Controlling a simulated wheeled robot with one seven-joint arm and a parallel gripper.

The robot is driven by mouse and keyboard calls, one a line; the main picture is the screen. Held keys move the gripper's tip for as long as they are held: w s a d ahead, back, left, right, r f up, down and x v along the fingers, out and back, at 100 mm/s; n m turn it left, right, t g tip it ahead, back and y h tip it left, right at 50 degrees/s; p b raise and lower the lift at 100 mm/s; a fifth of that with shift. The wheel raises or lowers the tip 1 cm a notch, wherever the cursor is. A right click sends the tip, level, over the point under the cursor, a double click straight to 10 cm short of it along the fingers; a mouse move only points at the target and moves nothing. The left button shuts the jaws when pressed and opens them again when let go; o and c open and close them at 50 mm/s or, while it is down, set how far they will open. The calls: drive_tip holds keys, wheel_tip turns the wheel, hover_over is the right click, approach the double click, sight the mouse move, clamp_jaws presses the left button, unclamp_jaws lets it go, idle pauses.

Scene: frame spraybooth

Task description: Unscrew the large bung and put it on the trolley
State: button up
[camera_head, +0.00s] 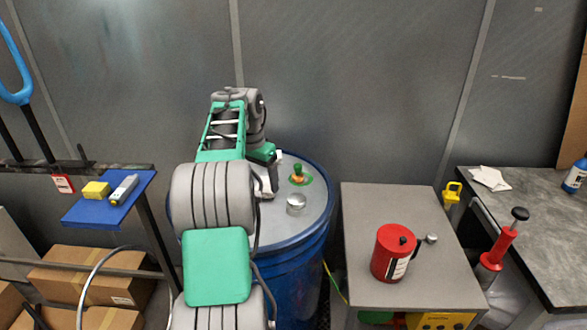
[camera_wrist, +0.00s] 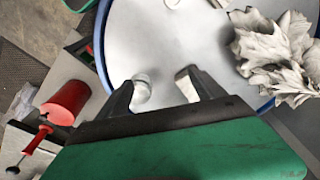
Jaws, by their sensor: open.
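The large bung (camera_head: 296,204) is a round silver cap on the grey lid of the blue drum (camera_head: 292,262), near the lid's front right. My gripper (camera_wrist: 158,84) is open above the lid and apparently empty. In the wrist view a pale round piece, probably the bung (camera_wrist: 143,90), shows beside the left finger and is partly hidden by it. I cannot tell whether they touch. In the head view my arm covers the drum's left part and most of the gripper. The trolley (camera_head: 364,208), a grey-topped cart, stands right of the drum.
A red can (camera_head: 391,256) and a small metal cap (camera_head: 431,238) stand on the trolley; its back left is clear. A green and orange fitting (camera_head: 298,174) rises from the lid. A crumpled grey rag (camera_wrist: 275,55) lies at the drum's edge. A red hand pump (camera_head: 500,243) stands further right.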

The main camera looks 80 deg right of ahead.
sight(297, 198)
drive_tip(key=s+d+m, duration=0.1)
drive_tip(key=s, duration=0.2)
drive_tip(key=s+d+m, duration=0.1)
drive_tip(key=s+d, duration=0.1)
drive_tip(key=s, duration=0.1)
drive_tip(key=s+d+f+m, duration=0.1)
drive_tip(key=s+d, duration=0.1)
drive_tip(key=s, duration=0.1)
drive_tip(key=shift+f, duration=0.1)
drive_tip(key=f, duration=0.7)
drive_tip(key=shift+s+d+f, duration=0.1)
drive_tip(key=shift+d+f, duration=0.1)
drive_tip(key=shift+d, duration=0.1)
drive_tip(key=shift+c, duration=0.6)
